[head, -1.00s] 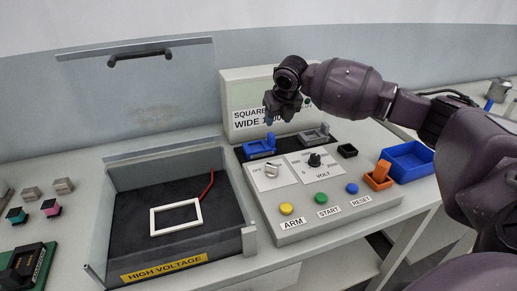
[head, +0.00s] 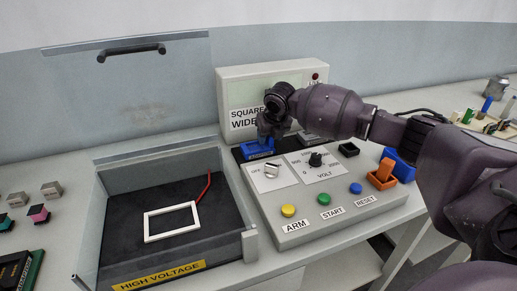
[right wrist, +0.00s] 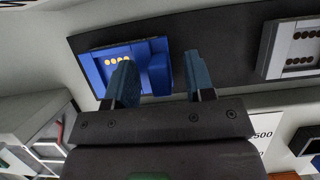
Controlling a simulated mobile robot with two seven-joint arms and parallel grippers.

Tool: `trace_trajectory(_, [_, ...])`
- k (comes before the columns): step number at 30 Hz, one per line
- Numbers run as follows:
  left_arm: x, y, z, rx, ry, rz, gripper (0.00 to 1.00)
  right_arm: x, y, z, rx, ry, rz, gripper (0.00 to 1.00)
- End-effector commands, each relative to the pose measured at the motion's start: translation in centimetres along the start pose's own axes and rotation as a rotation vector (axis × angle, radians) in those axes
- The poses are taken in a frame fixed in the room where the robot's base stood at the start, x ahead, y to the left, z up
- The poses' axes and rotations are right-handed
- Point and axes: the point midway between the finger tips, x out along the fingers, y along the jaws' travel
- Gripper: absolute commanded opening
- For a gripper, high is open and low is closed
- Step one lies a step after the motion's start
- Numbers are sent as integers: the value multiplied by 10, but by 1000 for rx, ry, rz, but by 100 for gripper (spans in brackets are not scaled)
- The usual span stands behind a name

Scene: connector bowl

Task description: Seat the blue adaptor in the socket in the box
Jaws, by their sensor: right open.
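The blue adaptor (head: 257,150) sits on a dark strip at the back left of the control panel. In the right wrist view it shows as a blue block (right wrist: 98,70) with gold contacts and a raised part. My right gripper (head: 269,138) is open just above it, partly covering it. In the right wrist view the fingers (right wrist: 160,82) are apart, with the raised part between them; contact cannot be told. The open box (head: 240,247), labelled HIGH VOLTAGE, has a white rectangular frame (head: 148,228) on its dark floor. No other socket is distinct there. My left gripper is out of view.
A grey connector (head: 312,138) lies right of the adaptor, also in the right wrist view (right wrist: 293,48). The panel has a knob (head: 315,160) and coloured buttons. The box's raised clear lid has a handle (head: 131,53).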

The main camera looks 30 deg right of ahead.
Motion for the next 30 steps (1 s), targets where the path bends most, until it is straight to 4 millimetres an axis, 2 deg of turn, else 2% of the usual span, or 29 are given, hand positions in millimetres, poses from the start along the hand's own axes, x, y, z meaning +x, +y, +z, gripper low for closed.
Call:
trace_trajectory(2, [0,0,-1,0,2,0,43,-1,0,0,0,-1,0,49])
trace_trajectory(9, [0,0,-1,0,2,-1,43,-1,0,0,0,-1,0,12])
trace_trajectory(12, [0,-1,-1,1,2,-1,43,-1,0,0,0,-1,0,0])
trace_trajectory(23, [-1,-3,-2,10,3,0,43,-5,0,2,0,-3,1,0])
trace_trajectory(26, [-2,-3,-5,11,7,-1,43,-15,0,7,1,-6,2,0])
trace_trajectory(30, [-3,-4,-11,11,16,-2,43,-40,0,18,2,-10,2,0])
